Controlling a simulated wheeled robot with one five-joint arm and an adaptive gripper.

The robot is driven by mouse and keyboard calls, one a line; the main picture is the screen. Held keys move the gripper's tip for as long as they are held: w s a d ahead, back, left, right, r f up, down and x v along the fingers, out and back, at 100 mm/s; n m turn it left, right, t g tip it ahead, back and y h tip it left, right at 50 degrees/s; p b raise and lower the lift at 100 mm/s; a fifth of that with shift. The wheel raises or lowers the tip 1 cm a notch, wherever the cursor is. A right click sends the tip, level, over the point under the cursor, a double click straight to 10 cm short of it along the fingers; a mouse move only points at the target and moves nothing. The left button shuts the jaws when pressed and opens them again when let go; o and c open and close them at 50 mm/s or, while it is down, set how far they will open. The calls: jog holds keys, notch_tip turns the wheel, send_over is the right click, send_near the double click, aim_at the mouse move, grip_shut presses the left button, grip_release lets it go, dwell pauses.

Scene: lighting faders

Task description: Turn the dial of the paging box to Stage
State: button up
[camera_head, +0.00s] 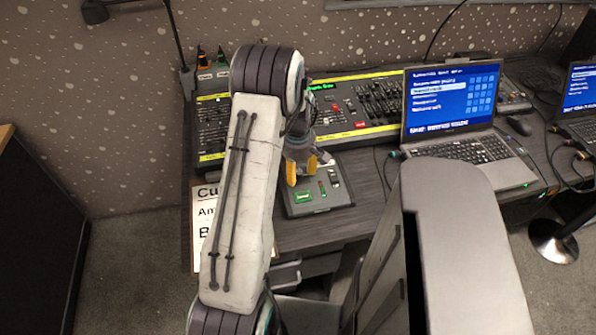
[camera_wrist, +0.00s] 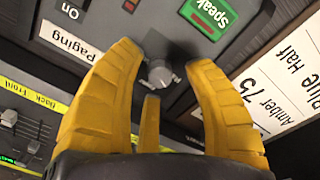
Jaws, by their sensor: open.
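The paging box (camera_head: 335,198) is a dark grey unit at the front of the desk, and its face (camera_wrist: 105,20) fills the top of the wrist view. Its small grey dial (camera_wrist: 160,74) shows between the yellow fingertips of my gripper (camera_wrist: 163,58). The fingers are open on either side of the dial, with visible gaps. A green Speak button (camera_wrist: 208,14) and a Paging label (camera_wrist: 70,42) are near it. In the head view my gripper (camera_head: 301,168) is over the box and hides the dial. I cannot read the dial's position marks or its setting.
A lighting console (camera_head: 365,105) with faders is behind the box. A laptop (camera_head: 452,100) stands to the right. A cue sheet (camera_head: 203,225) lies left of the box, partly behind my arm; it also shows in the wrist view (camera_wrist: 275,85). A lamp stem (camera_head: 175,35) rises at the left.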

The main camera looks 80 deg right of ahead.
aim_at(298, 173)
notch_tip(298, 173, up, 12)
jog(key=shift+a+f, duration=0.2)
jog(key=shift+a, duration=0.1)
jog(key=shift+o, duration=0.2)
